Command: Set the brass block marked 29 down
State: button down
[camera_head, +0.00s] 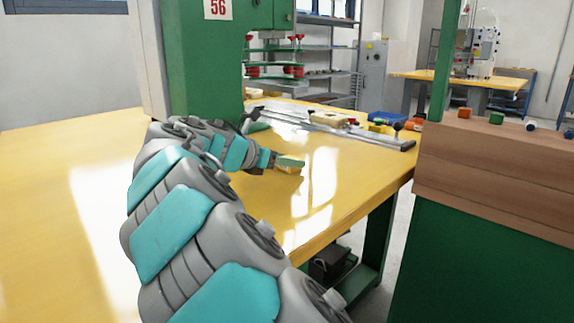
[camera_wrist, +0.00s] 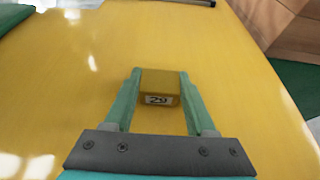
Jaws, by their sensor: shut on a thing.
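The brass block marked 29 (camera_wrist: 160,86) sits between the two green fingers of my gripper (camera_wrist: 160,88) in the wrist view. Its white label faces the wrist camera. My gripper is shut on the block, with one finger along each side. In the head view my gripper (camera_head: 291,163) is low over the yellow tabletop (camera_head: 345,185), and the block (camera_head: 288,170) shows only in part, at the fingertips. I cannot tell whether the block's underside touches the tabletop.
A green machine marked 56 (camera_head: 205,60) stands behind my arm. A metal rail (camera_head: 375,141) and several small items lie along the table's back edge. A wooden-topped green bench (camera_head: 490,165) stands at the right. The tabletop around my gripper is clear.

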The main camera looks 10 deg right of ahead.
jog(key=shift+c, duration=1.1)
grip_release()
jog(key=shift+f, duration=0.1)
